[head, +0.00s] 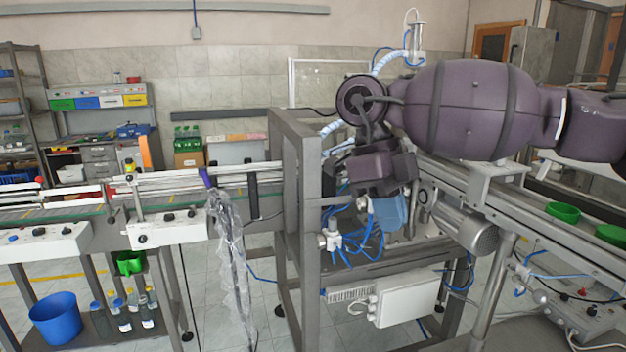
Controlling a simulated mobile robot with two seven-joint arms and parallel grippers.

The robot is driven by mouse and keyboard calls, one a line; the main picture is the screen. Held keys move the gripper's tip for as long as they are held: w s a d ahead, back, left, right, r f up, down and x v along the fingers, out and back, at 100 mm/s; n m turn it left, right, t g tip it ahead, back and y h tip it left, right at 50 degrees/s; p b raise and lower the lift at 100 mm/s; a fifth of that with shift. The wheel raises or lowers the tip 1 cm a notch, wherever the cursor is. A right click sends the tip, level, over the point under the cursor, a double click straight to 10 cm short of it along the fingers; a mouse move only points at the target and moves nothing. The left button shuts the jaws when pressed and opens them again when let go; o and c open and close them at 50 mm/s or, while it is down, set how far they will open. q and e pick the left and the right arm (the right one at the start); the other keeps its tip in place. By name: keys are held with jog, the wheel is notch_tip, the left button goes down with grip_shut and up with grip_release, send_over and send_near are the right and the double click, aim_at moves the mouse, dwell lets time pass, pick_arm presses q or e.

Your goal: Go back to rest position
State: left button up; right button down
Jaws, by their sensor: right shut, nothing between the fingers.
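My right arm reaches in from the right across the upper picture. Its dark purple right gripper (384,186) points down in front of the metal machine frame (311,200). Its fingers are shut with nothing held between them. A light blue part (391,214) shows just below the fingers, and I cannot tell whether it belongs to the machine. My left gripper is not in view. The arm hides part of the machine behind it.
Conveyor rails (150,187) run left of the frame; another conveyor (540,215) with green caps (563,212) runs right. A motor (478,238) and white box (405,300) sit low. A blue bucket (56,318) stands lower left. Open floor lies around the machine legs.

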jog(key=s+a+f+g+y, duration=0.7)
jog(key=s+a+f+y, duration=0.3)
jog(key=a+f+y, duration=0.4)
jog(key=w+d+f+m+t+y, duration=0.1)
jog(key=w+d+f+m+t, duration=0.2)
jog(key=d+f+m+t, duration=0.85)
jog(key=w+d+f+m+t, duration=0.4)
jog(key=d+m+t, duration=0.5)
jog(key=m+t, duration=0.7)
jog(key=s+d+f+m+g+h, duration=0.3)
jog(key=s+d+f+m+h, duration=0.3)
jog(key=s+d+f, duration=0.4)
jog(key=s+d+f+m+g+h, duration=0.3)
jog(key=s+d+f+m+h, duration=0.4)
jog(key=d, duration=0.5)
jog(key=a+f+m, duration=0.1)
jog(key=a+m, duration=0.3)
jog(key=a, duration=0.7)
jog(key=shift+a+y, duration=0.25)
jog(key=shift+y, duration=0.05)
jog(key=c, duration=1.7)
grip_release()
jog(key=shift+a+m, duration=0.2)
jog(key=shift+m, duration=0.05)
jog(key=o, duration=0.6)
jog(key=shift+s, duration=0.1)
